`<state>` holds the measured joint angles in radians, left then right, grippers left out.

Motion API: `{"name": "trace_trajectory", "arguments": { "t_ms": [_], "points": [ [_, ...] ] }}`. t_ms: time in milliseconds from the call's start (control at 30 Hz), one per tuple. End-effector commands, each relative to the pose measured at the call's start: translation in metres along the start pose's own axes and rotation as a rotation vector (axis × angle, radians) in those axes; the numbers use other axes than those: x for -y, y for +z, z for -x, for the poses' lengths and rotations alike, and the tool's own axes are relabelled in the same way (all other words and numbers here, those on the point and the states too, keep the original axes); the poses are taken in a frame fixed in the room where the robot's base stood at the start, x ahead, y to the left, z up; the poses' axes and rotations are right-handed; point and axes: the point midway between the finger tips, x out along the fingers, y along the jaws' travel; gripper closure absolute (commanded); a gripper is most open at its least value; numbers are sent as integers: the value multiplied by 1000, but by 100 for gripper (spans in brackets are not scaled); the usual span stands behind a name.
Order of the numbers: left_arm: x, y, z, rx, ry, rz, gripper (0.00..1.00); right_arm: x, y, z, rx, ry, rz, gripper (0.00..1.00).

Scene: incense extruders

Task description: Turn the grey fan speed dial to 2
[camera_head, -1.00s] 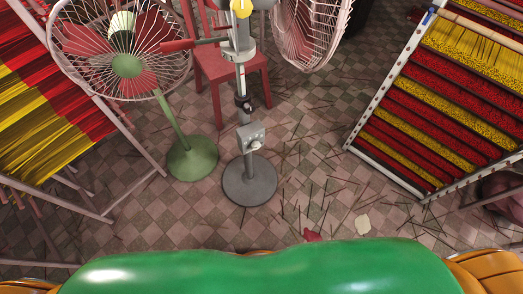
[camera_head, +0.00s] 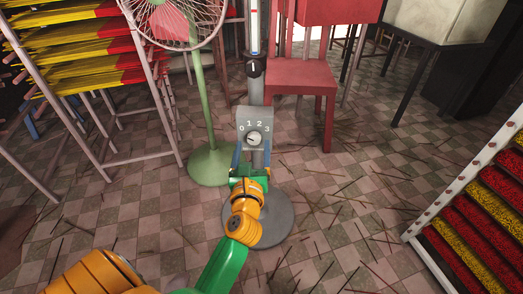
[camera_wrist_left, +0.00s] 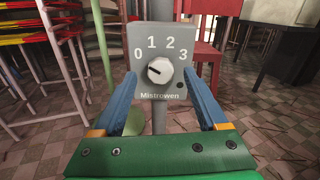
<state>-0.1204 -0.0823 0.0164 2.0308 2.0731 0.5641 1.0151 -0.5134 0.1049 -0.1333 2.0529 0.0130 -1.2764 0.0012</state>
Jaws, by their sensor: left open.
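The fan speed dial (camera_head: 254,139) is a round, pale grey knob on a grey control box (camera_head: 244,117) on the fan's pole. It also shows in the left wrist view (camera_wrist_left: 160,70), under the numbers 0, 1, 2 and 3. Its dark pointer mark points left, slightly up, nearest the 0. My left gripper (camera_head: 252,162) is in front of the box, just below the dial in the head view. In the left wrist view its two blue fingers (camera_wrist_left: 160,76) are open, one on either side of the dial, with visible gaps. My right gripper is not in view.
The pole rises from a round grey base (camera_head: 276,226). A green fan stand (camera_head: 202,110) is close on the left and a red chair (camera_head: 305,78) behind on the right. Incense racks (camera_head: 95,100) stand at left and at right (camera_head: 470,205). Thin sticks litter the tiled floor.

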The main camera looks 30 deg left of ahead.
Motion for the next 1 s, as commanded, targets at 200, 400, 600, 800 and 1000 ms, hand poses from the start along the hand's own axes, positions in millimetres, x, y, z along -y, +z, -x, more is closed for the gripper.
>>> {"name": "trace_trajectory", "arguments": {
  "t_ms": [200, 400, 600, 800, 1000],
  "points": [
    [0, 0, -24, 1, 0, -4, 25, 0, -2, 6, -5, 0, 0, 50],
    [0, 0, -25, 0, 0, -5, 25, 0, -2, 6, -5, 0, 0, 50],
    [0, 0, -25, 0, 0, -6, 76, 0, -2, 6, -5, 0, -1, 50],
    [0, 0, -25, 0, 0, -7, 100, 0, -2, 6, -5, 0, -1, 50],
    [0, 0, -25, -2, -1, -41, 100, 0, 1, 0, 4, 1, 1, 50]
  ]
}}
